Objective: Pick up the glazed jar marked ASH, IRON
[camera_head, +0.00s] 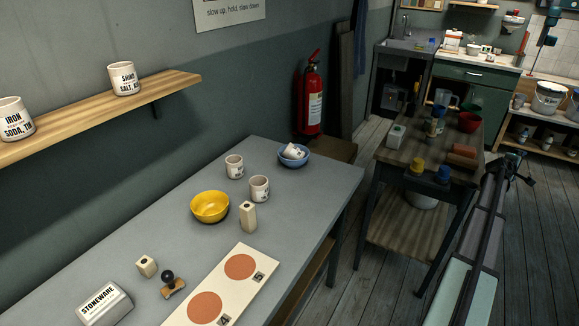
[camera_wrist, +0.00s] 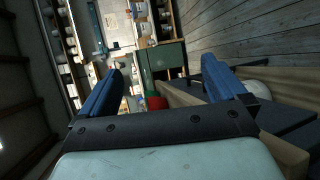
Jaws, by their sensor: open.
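Several white jars with dark lettering show in the head view. One jar (camera_head: 234,166) and another jar (camera_head: 259,188) stand upright on the grey table; their marks are too small to read. A third jar (camera_head: 293,151) lies tilted in a blue bowl (camera_head: 307,162), its mark unreadable. On the wall shelf stand a jar marked SHINO, SALT (camera_head: 124,78) and a jar marked IRON, SODA (camera_head: 15,119). I cannot make out ASH, IRON on any jar. My gripper (camera_wrist: 166,72) is open and empty in the wrist view, with blue fingers apart, away from the jars.
A yellow bowl (camera_head: 210,206) and a pale block (camera_head: 248,217) stand near the jars. A board with orange discs (camera_head: 222,288), a stamp (camera_head: 172,287) and a STONEWARE block (camera_head: 104,304) lie nearer. A cluttered dark side table (camera_head: 400,164) stands right, past a gap of floor.

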